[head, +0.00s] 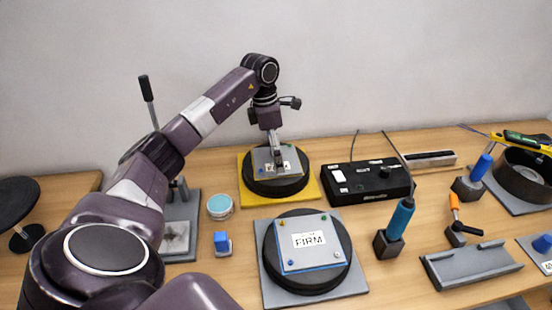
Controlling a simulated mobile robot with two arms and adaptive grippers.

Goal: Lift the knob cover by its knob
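My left arm reaches in from the left, and my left gripper (278,162) points down at a grey plate (262,161) on a round black pad at the back. The fingers look close together at the plate's middle. They hide what is between them, so I cannot tell whether they hold a knob or touch the plate. The black pad (275,190) sits on a yellow square base (247,185). No knob cover is clearly identifiable; the plate under the gripper may be it. A similar plate labelled FIRM (305,257) lies on the front black pad (310,289). My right gripper is not in view.
A black control box (367,181) stands right of the yellow base. A blue-handled tool (401,217) stands upright in a holder. A light blue round tub (220,206) and a blue block (221,243) sit left of the front pad. A grey tray (470,265) lies at right.

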